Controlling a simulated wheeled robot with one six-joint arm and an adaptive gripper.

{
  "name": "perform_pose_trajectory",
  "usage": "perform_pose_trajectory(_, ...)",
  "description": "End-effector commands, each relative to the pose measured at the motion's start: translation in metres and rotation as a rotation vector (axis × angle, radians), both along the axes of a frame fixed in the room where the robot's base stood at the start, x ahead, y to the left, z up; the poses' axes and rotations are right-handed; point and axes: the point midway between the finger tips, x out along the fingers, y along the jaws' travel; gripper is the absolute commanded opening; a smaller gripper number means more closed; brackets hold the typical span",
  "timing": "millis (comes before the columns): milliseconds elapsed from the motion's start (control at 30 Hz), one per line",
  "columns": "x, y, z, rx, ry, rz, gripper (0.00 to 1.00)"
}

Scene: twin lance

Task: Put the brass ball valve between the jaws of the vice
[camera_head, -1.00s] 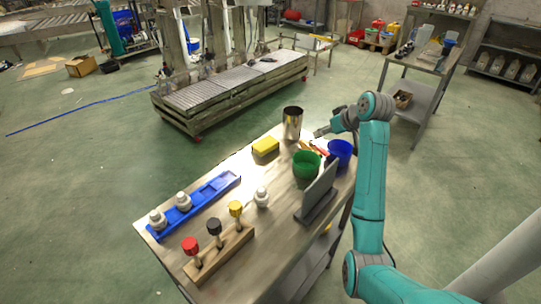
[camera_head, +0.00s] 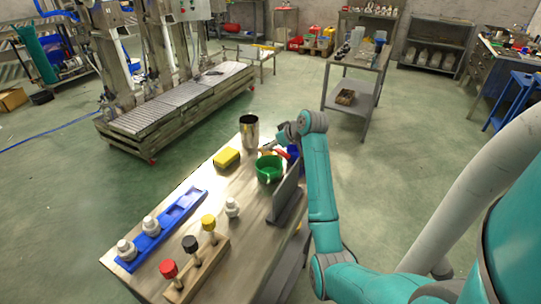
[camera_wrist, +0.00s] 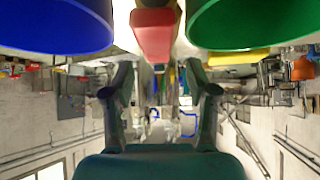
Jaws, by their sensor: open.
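I cannot make out a brass ball valve or a vice in either view. My gripper (camera_head: 272,147) is over the far right part of the near steel table (camera_head: 222,185), close to a green cup (camera_head: 268,169) and a mostly hidden blue cup (camera_head: 294,151). In the wrist view its fingers (camera_wrist: 158,95) are spread apart with nothing between them. The wrist picture looks upside down, with the blue cup, a red-handled object (camera_wrist: 153,35) and the green cup along its top.
A cluttered workbench (camera_head: 488,60) stands far right. Green floor lies open between.

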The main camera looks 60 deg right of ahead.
Motion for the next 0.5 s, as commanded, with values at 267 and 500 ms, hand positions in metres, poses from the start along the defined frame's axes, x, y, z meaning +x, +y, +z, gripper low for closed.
perform_pose_trajectory(267, 0.019, -0.005, -0.020, 0.000, 0.000, 0.000, 0.58)
perform_pose_trajectory(500, 0.019, -0.006, -0.020, -0.001, -0.001, -0.001, 0.55)
